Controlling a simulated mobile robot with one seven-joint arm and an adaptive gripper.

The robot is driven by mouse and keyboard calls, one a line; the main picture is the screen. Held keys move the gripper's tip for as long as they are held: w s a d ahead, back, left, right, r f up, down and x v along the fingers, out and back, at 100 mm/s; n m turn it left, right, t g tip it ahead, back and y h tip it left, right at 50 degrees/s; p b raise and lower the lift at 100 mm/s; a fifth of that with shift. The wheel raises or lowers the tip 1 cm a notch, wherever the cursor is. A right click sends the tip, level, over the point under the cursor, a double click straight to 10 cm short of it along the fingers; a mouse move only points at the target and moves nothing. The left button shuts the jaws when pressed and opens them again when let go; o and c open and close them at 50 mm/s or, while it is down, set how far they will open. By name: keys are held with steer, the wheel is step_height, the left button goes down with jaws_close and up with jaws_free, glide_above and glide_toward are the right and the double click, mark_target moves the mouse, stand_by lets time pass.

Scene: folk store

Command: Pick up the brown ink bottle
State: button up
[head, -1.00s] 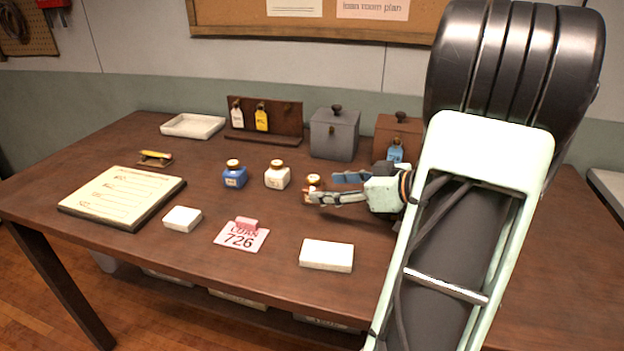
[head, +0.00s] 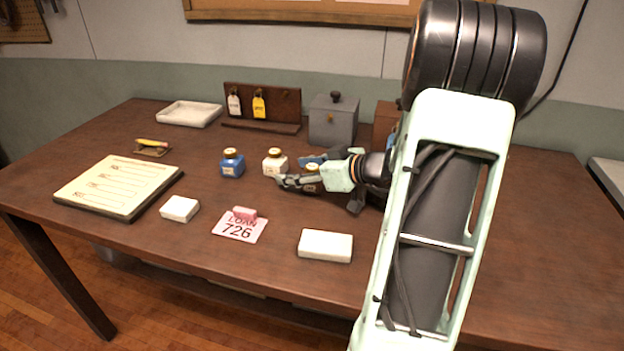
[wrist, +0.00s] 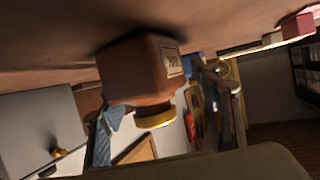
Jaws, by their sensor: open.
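The brown ink bottle shows large in the wrist view (wrist: 140,70), upside down in that picture, with a gold cap and a small label. In the head view its gold cap (head: 312,166) shows between my fingers, and most of its body is hidden. My gripper (head: 293,171) is open, low over the table, with one finger on each side of the bottle. In the wrist view the fingers (wrist: 160,98) stand either side of it. I cannot tell whether either finger touches it.
A white ink bottle (head: 275,163) stands close to my fingertips, with a blue ink bottle (head: 232,165) left of it. A grey box (head: 333,124) and a tag rack (head: 262,106) stand behind. A white block (head: 325,246) and loan card (head: 239,228) lie in front.

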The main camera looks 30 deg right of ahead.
steer(key=shift+w+a+f, duration=0.1)
steer(key=shift+w+f, duration=0.05)
steer(key=shift+w, duration=0.25)
steer(key=shift+c, duration=0.3)
steer(key=c, duration=1.5)
jaws_close()
